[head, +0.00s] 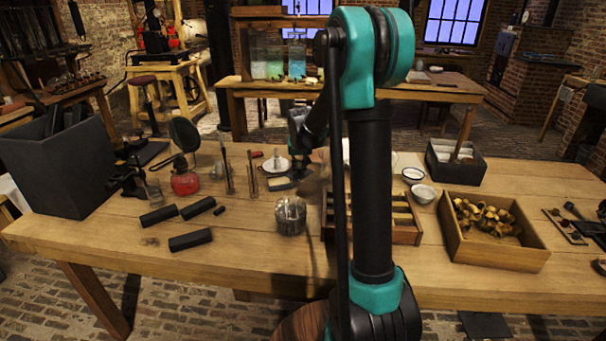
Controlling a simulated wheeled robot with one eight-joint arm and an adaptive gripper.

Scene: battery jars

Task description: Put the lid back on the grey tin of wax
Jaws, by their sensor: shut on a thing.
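My gripper (303,167) is small and dark in the head view, over the middle of the workbench, and my own arm partly hides it. It is shut on a flat brownish-grey piece that looks like the lid (315,188); its edges are hard to make out. Just left of it, a small low dark-grey container with a pale yellow inside, which looks like the wax tin (281,184), sits open on the bench. I cannot tell whether the lid touches the tin.
On the workbench (110,240), a glass jar (290,216) stands in front, and a white dish (275,165) behind. A divided wooden tray (404,225) is to the right, partly behind my arm. A wooden box (490,250) is right.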

